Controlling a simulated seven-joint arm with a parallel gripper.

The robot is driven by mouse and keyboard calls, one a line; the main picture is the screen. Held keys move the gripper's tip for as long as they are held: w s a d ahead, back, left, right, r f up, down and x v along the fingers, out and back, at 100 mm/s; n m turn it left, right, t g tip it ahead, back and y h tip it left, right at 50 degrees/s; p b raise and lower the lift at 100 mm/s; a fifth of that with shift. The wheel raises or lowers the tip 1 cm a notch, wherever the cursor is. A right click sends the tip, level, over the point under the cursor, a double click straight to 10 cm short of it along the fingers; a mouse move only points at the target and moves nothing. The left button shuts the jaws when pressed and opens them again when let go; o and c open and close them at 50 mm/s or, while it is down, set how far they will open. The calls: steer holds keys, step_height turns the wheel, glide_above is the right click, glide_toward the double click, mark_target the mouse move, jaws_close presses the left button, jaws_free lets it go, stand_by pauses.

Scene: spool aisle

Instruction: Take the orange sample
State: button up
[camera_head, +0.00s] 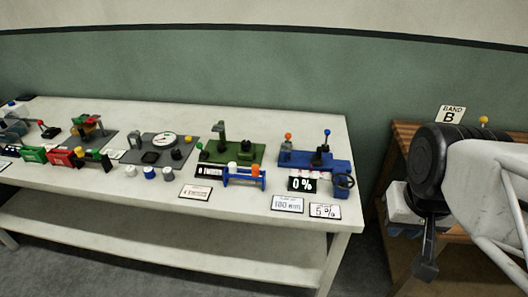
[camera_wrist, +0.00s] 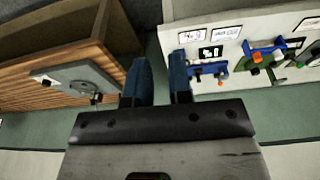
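A small orange cylinder (camera_head: 255,170), which looks like the orange sample, stands upright in a blue rack (camera_head: 232,180) near the front of the white table. An orange patch, probably the same cylinder, shows in the wrist view (camera_wrist: 256,57). My gripper (camera_wrist: 158,78) has its two dark fingers apart with nothing between them. In the head view my gripper hangs at the far right, beyond the table's right end and well away from the rack. Its fingertips are hard to make out there.
A blue device (camera_head: 315,158) with an orange ball knob and a lever stands right of the rack. A green device (camera_head: 232,150) stands behind it. Cards (camera_head: 287,203) lie in front. A wooden bench (camera_head: 398,150) with a "BAND B" sign (camera_head: 452,114) is at right.

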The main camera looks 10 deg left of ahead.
steer(key=o, duration=0.7)
steer(key=n+g, duration=0.3)
steer(key=n, duration=1.5)
glide_above(254, 167)
steer(key=f, duration=1.5)
steer(key=shift+s+d, duration=0.1)
steer(key=shift+d, duration=0.2)
steer(key=shift+a+f, duration=0.2)
steer(key=shift+a, duration=0.05)
